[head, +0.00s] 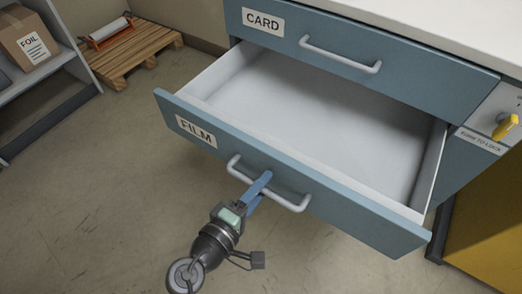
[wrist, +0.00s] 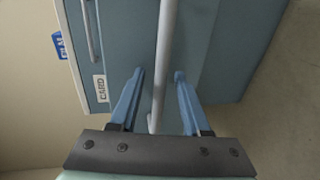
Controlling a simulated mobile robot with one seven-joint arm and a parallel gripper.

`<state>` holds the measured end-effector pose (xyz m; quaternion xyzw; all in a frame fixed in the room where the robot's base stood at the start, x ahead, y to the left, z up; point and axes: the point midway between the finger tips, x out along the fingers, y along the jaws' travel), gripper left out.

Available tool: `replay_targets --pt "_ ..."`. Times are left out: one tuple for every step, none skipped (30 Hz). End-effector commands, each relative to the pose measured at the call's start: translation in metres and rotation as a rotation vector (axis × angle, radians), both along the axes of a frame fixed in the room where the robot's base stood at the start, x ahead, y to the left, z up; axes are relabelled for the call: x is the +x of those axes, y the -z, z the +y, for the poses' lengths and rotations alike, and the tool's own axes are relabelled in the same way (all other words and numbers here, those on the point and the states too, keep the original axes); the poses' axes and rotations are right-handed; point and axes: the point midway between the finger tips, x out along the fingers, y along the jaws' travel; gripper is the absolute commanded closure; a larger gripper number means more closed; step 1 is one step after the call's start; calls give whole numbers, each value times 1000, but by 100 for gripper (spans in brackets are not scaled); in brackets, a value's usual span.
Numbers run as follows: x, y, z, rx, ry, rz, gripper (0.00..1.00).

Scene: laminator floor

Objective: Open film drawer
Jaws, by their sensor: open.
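The blue film drawer (head: 290,176) is pulled out from the cabinet, and its white inside looks empty. Its front has a label reading FILM and a pale bar handle (head: 268,184). My gripper (head: 260,186) is at that handle, near its middle. In the wrist view the handle (wrist: 162,70) runs between the two blue fingers of my gripper (wrist: 157,75), with a gap to the finger on the right. The fingers are open and not clamped on it.
The shut card drawer (head: 370,52) is above the film drawer. A yellow knob (head: 504,127) sits on a panel at the right. A wooden pallet (head: 130,53) with a roll lies at the back left, near a shelf with a foil box (head: 30,42). The floor in front is clear.

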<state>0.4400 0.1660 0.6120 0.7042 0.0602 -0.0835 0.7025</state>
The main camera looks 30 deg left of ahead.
Motion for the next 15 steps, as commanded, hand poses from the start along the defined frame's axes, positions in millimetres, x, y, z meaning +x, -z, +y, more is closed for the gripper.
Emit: replay_targets --pt "0 0 0 0 0 0 53" --pt "-1 0 0 0 0 0 53" --pt "-2 -1 0 0 0 0 53" --pt "-4 -1 0 -1 0 1 53" --pt "-7 -2 1 -1 -1 0 53" --pt "-11 -3 1 -2 -2 1 53" --pt "-16 -4 1 -1 -2 2 53" --pt "-21 -5 1 -1 -2 2 53" --pt "-29 -7 1 -1 -2 3 53" --pt "-35 -8 2 -1 -3 4 53" --pt "-42 -9 2 -2 -3 3 53" --pt "-51 -11 2 -1 -2 4 53" --pt "-58 -13 2 -1 -3 4 53" --pt "-65 -14 2 -2 -4 4 53" --pt "-74 -16 3 -1 -4 4 53"
